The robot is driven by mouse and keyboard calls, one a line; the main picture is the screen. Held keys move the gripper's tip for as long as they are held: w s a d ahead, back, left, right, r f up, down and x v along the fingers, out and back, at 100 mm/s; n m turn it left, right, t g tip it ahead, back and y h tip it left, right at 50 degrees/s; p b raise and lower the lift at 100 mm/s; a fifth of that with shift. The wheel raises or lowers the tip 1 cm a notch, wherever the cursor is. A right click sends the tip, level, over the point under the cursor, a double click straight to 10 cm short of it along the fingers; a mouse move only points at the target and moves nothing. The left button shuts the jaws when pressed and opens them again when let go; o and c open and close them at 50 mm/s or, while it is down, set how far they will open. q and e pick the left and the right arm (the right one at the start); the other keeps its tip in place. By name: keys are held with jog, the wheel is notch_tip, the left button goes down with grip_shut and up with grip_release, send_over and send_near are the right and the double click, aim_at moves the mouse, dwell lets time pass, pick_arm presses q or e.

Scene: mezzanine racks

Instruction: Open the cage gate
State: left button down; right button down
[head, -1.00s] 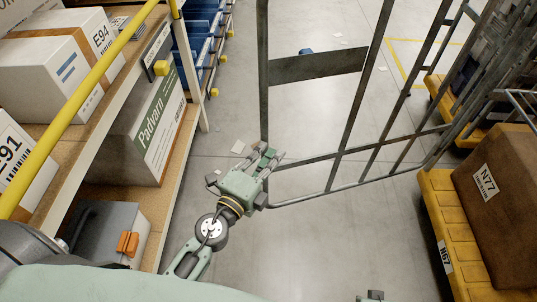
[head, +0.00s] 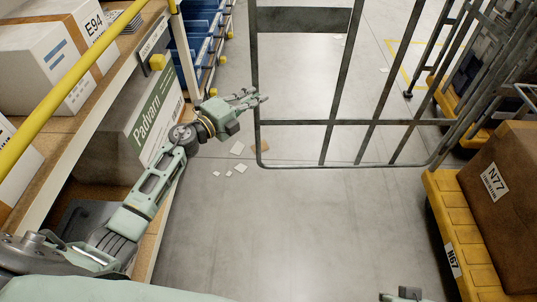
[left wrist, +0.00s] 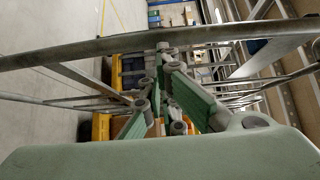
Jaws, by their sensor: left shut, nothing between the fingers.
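The cage gate (head: 304,20) is a grey metal frame with upright bars and a flat plate, in the upper middle of the head view. Its left upright is the free edge, and its right side meets the cage (head: 470,95). My left gripper (head: 260,97) is shut and empty. Its fingers overlap the left upright in the head view; I cannot tell whether they touch it. In the left wrist view, the green fingers (left wrist: 178,95) show below a metal bar (left wrist: 160,43) that crosses the picture. Only a small part of what looks like my right gripper (head: 405,295) shows at the bottom edge.
A rack with boxes (head: 150,120) and a yellow rail (head: 75,75) stands close on the left, beside my left arm. A yellow cart (head: 440,205) with a brown N77 box (head: 510,195) stands on the right. Paper scraps (head: 238,148) lie on the otherwise clear floor between.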

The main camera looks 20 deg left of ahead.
pick_arm(q)
jog(key=shift+w+a, duration=0.25)
jog(key=shift+w, duration=0.15)
pick_arm(e)
jog(key=shift+s+r, duration=0.25)
jog(key=shift+r, duration=0.3)
pick_arm(q)
jog(key=v, duration=1.2)
jog(key=shift+a+r, duration=0.1)
